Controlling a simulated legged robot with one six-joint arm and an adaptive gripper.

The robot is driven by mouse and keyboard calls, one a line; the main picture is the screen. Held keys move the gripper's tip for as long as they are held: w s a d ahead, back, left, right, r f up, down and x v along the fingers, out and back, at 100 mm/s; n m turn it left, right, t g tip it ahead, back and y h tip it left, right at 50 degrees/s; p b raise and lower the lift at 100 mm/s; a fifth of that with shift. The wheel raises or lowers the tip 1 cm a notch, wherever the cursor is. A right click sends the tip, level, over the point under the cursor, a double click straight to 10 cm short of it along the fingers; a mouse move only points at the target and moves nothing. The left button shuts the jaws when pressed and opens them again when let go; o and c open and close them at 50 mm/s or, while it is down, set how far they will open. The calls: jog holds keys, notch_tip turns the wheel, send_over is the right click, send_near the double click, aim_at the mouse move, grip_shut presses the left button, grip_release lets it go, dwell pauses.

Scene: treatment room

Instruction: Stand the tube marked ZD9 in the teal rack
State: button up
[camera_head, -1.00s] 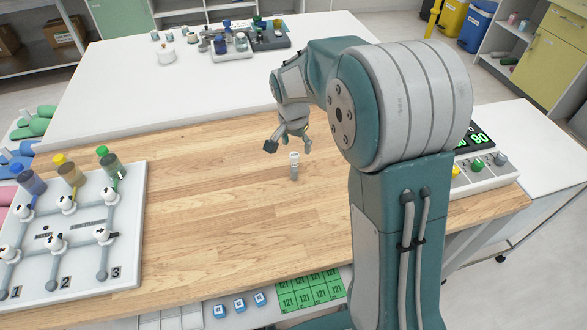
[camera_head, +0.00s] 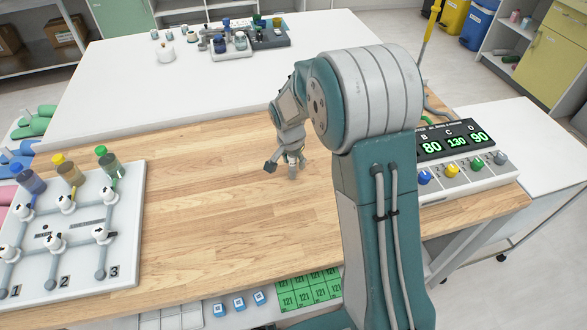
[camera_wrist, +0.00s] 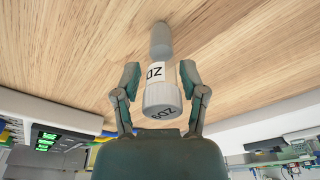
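The tube marked ZD9 (camera_wrist: 157,75) is a small grey tube with a white label and a white cap. The cap reads ZD9, upside down in the wrist view. It stands on the wooden table top, and its lower part (camera_head: 292,173) shows below my gripper in the head view. My gripper (camera_head: 287,165) is open around the tube. In the wrist view its two fingers (camera_wrist: 160,78) are on either side of the tube, with small gaps showing. I cannot make out a teal rack in either view.
A white panel with valves and coloured bottles (camera_head: 75,235) lies at the left. A console with lit numbers (camera_head: 465,165) is at the right. Small racks with vials (camera_head: 232,52) stand on the white table behind. The wood left of my gripper is clear.

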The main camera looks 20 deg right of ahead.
jog(key=shift+a, duration=0.1)
jog(key=c, duration=0.3)
jog(key=shift+a, duration=0.2)
grip_shut()
jog(key=shift+d+r, duration=0.1)
